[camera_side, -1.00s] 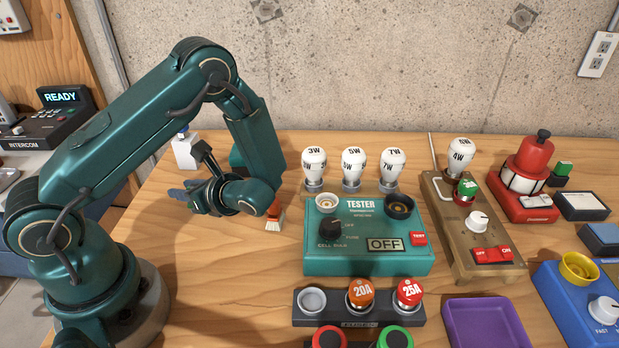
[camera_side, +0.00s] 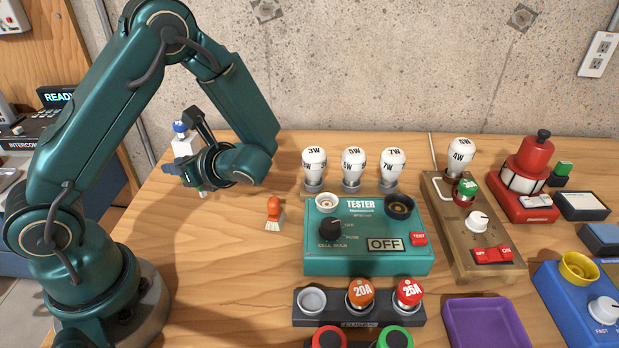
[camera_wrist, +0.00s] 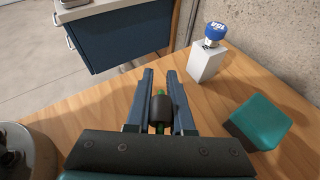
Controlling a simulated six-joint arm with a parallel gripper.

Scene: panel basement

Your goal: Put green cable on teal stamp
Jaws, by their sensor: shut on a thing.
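My gripper (camera_wrist: 160,76) is shut on a short dark cylinder with green showing at both ends, which I take to be the green cable (camera_wrist: 160,106). It is held between the two blue fingers. In the side view my gripper (camera_side: 182,174) is above the left part of the table, with a bit of the green cable (camera_side: 202,189) showing below it. A teal block, likely the teal stamp (camera_wrist: 259,122), stands on the table to the right of my gripper in the wrist view, apart from it. My arm hides that block in the side view.
A white block with a blue cap (camera_wrist: 207,60) stands at the table's back edge, beyond the teal block. An orange-handled brush (camera_side: 273,213) lies right of my gripper. The teal tester (camera_side: 365,258) and bulbs stand further right. Wood in front of the brush is clear.

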